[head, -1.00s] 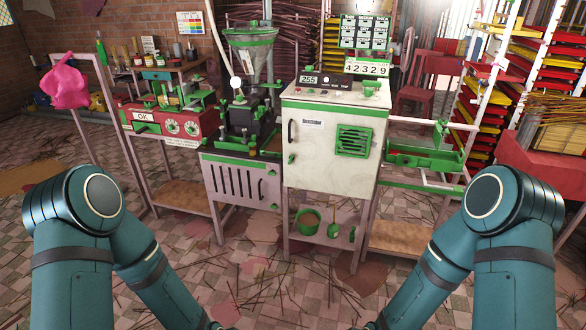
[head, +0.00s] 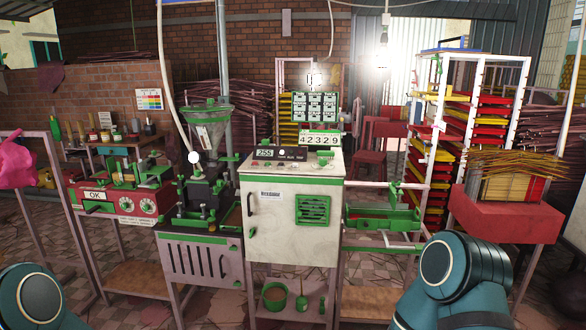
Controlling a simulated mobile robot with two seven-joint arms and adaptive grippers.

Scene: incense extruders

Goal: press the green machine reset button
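The extruder machine has a white cabinet (head: 268,222) with green trim and a green vent grille (head: 312,210), in the middle of the head view. Its sloped top panel carries a small display (head: 264,154) reading what looks like 255, with small knobs and buttons beside it. A small green part (head: 323,156) sits at the right of this top. I cannot tell which control is the green reset button. Parts of my two arms show at the lower left and lower right, apart from the machine. Both grippers are out of view.
A hopper extruder (head: 207,135) stands left of the cabinet, beside a red unit (head: 120,203) marked OK. A green tray (head: 383,220) on a rail frame is at the right. A red table (head: 505,212) and stacked racks stand further right. The lower shelf holds a green bucket (head: 275,296).

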